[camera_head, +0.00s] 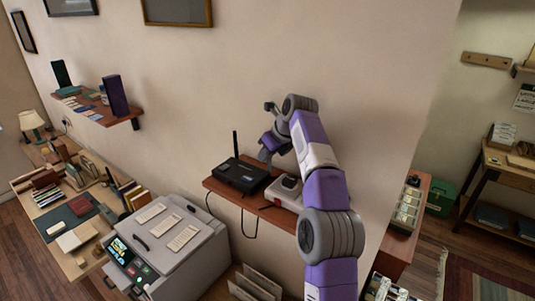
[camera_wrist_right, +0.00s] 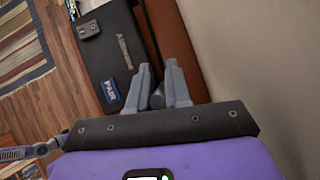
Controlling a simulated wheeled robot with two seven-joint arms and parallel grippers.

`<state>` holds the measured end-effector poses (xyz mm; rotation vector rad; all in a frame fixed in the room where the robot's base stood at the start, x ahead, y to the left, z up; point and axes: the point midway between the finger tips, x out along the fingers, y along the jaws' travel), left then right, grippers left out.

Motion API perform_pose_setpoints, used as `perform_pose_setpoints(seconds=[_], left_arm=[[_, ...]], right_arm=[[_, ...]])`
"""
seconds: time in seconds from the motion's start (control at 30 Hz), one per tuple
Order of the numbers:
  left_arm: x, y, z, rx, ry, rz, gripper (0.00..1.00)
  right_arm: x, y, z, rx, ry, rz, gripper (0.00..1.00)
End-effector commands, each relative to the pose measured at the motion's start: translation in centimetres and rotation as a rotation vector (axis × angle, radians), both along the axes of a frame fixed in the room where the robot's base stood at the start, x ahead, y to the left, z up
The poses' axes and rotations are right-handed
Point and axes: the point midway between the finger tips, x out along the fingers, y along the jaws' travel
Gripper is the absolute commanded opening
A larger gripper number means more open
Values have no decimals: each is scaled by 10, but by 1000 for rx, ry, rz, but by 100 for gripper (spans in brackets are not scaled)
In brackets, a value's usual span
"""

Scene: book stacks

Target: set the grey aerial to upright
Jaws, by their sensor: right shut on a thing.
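A black router (camera_head: 240,174) sits on a reddish-brown wall shelf (camera_head: 225,191). A thin black aerial (camera_head: 235,143) stands upright at its left end. My right gripper (camera_head: 266,152) is at the router's right end, just above the shelf. In the right wrist view its two fingers (camera_wrist_right: 160,88) are shut on the grey aerial (camera_wrist_right: 157,99), of which only a short, rounded piece shows between them. The grey aerial's tilt cannot be told, as the gripper hides it in the head view. The router (camera_wrist_right: 110,60) with a blue label lies beside the fingers. My left gripper is not in view.
A white and grey device (camera_head: 285,191) with a red base stands on the shelf to the right of the router, close under my right arm. A large grey printer (camera_head: 170,240) is below left. The wall (camera_head: 210,90) rises right behind the shelf. A black cable hangs below.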

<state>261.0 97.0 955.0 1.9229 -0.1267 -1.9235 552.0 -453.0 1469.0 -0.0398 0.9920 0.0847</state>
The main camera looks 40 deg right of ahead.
Motion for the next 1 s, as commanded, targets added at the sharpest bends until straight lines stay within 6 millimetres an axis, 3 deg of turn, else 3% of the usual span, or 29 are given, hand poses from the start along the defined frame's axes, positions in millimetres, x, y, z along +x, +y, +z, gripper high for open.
perform_pose_setpoints(seconds=[0.83, 0.87, 1.0], left_arm=[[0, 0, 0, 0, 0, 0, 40], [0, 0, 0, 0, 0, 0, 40], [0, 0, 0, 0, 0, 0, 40]], right_arm=[[3, 2, 0, -11, 40, 2, 0], [3, 2, 0, -11, 40, 2, 22], [3, 1, 0, -11, 41, 1, 40]])
